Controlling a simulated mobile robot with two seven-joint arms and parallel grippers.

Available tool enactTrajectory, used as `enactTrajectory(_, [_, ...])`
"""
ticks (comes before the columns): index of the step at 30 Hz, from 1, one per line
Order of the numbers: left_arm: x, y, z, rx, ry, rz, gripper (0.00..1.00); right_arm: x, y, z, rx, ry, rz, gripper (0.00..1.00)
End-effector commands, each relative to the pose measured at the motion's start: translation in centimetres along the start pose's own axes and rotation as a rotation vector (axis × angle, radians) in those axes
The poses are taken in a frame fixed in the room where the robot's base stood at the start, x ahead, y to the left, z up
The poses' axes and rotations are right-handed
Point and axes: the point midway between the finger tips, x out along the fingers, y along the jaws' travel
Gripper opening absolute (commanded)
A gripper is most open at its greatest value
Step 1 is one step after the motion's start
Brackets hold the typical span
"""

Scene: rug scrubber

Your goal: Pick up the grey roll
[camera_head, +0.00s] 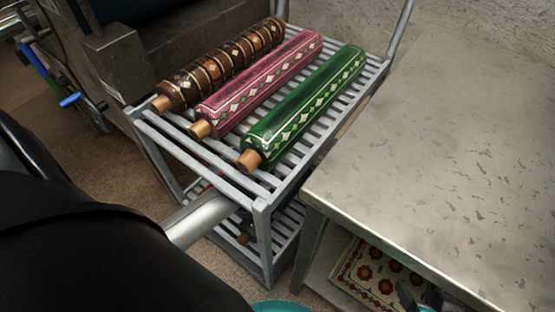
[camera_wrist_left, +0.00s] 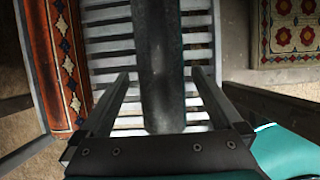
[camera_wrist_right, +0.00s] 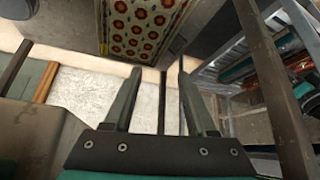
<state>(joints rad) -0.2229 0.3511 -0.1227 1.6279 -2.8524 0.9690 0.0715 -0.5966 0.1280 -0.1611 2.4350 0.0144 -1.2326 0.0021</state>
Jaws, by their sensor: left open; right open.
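The grey roll (camera_wrist_left: 158,60) is dark and lies lengthwise over pale slats in the left wrist view. Its near end is between the two fingers of my left gripper (camera_wrist_left: 163,74). The fingers are open, one on each side, with gaps to the roll. In the head view my left gripper is hidden, and I cannot make out the grey roll for certain. My right gripper (camera_head: 410,296) is at the bottom right edge of the head view, beside the table. In the right wrist view the right gripper (camera_wrist_right: 159,68) is open and empty.
A slatted grey rack (camera_head: 225,171) carries a brown roll (camera_head: 222,66), a pink roll (camera_head: 262,82) and a green roll (camera_head: 305,105) on top. An orange patterned rug roll (camera_wrist_left: 65,65) lies left of the grey roll. A metal table (camera_head: 450,150) with a bare top stands right.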

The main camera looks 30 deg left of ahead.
Motion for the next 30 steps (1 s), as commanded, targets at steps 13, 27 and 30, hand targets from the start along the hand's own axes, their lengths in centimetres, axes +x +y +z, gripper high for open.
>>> enactTrajectory(13, [1.2,-0.1,2.8,0.000,0.000,-0.002,1.00,1.7,-2.1,-1.9,-0.004,0.198,-0.057,0.57])
enactTrajectory(27, [2.6,0.0,3.4,-0.001,0.000,-0.001,1.00,2.4,-3.9,-3.2,0.005,0.361,-0.106,0.57])
enactTrajectory(30, [3.0,0.0,3.4,-0.001,0.000,-0.001,1.00,2.5,-4.5,-3.5,0.011,0.415,-0.121,0.57])
